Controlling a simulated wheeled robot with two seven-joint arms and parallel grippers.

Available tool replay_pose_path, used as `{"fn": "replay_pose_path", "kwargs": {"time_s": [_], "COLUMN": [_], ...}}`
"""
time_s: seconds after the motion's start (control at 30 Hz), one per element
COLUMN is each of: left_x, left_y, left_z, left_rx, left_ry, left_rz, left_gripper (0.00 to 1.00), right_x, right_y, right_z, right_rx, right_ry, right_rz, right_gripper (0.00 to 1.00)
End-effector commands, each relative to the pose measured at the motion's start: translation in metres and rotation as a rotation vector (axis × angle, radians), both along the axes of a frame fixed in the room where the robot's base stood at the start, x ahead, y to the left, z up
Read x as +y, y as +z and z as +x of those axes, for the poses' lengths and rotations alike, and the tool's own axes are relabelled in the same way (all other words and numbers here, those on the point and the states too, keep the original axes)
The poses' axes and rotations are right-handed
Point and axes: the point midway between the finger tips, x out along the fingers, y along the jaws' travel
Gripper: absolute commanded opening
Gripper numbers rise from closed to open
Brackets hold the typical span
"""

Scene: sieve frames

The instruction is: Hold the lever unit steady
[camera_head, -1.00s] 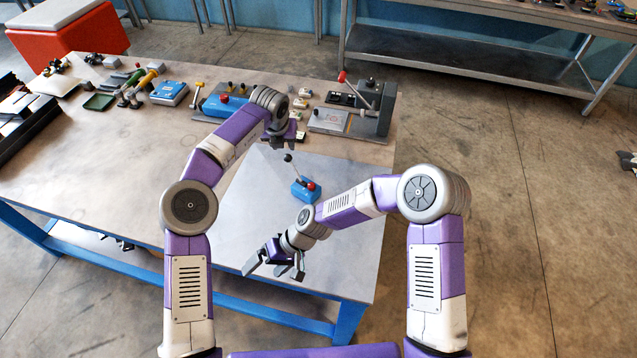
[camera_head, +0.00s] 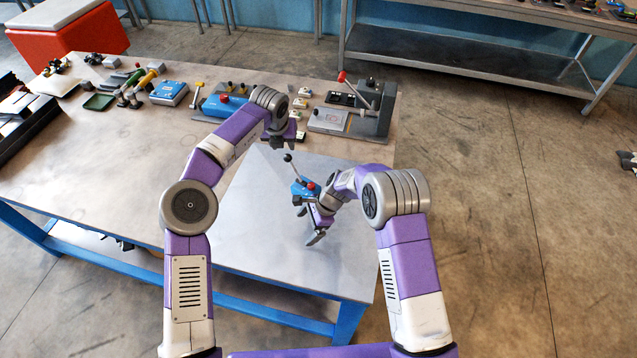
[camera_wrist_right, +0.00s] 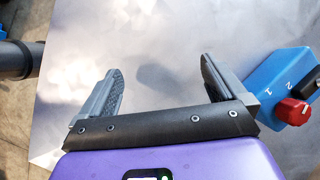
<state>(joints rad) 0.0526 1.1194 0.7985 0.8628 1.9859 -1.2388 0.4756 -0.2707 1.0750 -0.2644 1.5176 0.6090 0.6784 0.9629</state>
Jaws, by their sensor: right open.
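The lever unit (camera_head: 298,187) is a small blue box with a red knob and an upright, tilted lever. It stands on the pale grey sheet on the table, partly hidden by my right wrist. My right gripper (camera_head: 308,224) is open and empty, just in front of it. In the right wrist view the open fingers (camera_wrist_right: 162,67) have only grey surface between them.
A larger grey lever fixture (camera_head: 372,118) stands at the table's back right. Another blue box (camera_head: 213,104) sits partly behind my left arm. A blue book-like box (camera_head: 169,93) and several tools lie at the back left. The front of the grey sheet (camera_head: 262,245) is clear.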

Motion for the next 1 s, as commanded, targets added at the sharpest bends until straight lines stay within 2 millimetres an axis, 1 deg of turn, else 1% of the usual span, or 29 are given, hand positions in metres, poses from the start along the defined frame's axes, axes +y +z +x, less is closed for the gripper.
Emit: {"fn": "replay_pose_path", "kwargs": {"time_s": [0.03,0.2,0.3,0.43,0.53,0.63,0.7,0.77,0.83,1.0], "left_x": [0.000,0.000,0.000,0.000,0.000,0.000,0.000,0.000,0.000,0.000], "left_y": [0.000,0.000,0.000,0.000,0.000,0.000,0.000,0.000,0.000,0.000], "left_z": [0.000,0.000,0.000,0.000,0.000,0.000,0.000,0.000,0.000,0.000], "left_rx": [0.000,0.000,0.000,0.000,0.000,0.000,0.000,0.000,0.000,0.000], "left_ry": [0.000,0.000,0.000,0.000,0.000,0.000,0.000,0.000,0.000,0.000], "left_rz": [0.000,0.000,0.000,0.000,0.000,0.000,0.000,0.000,0.000,0.000], "left_gripper": [0.43,0.43,0.43,0.43,0.43,0.43,0.43,0.43,0.43,0.43], "right_x": [-0.008,-0.038,-0.053,-0.067,-0.053,-0.045,-0.042,-0.040,-0.038,-0.030], "right_y": [0.000,0.006,0.012,0.024,0.038,0.047,0.048,0.046,0.039,0.014], "right_z": [0.011,0.046,0.064,0.084,0.106,0.117,0.121,0.123,0.125,0.131], "right_rx": [0.020,0.092,0.118,0.139,0.114,0.104,0.101,0.100,0.100,0.101], "right_ry": [-0.093,-0.442,-0.633,-0.836,-0.889,-0.920,-0.933,-0.937,-0.938,-0.937], "right_rz": [-0.026,-0.093,-0.113,-0.121,-0.094,-0.076,-0.070,-0.068,-0.068,-0.068], "right_gripper": [0.98,0.98,0.98,0.98,0.98,0.98,0.98,0.98,0.98,0.98]}}
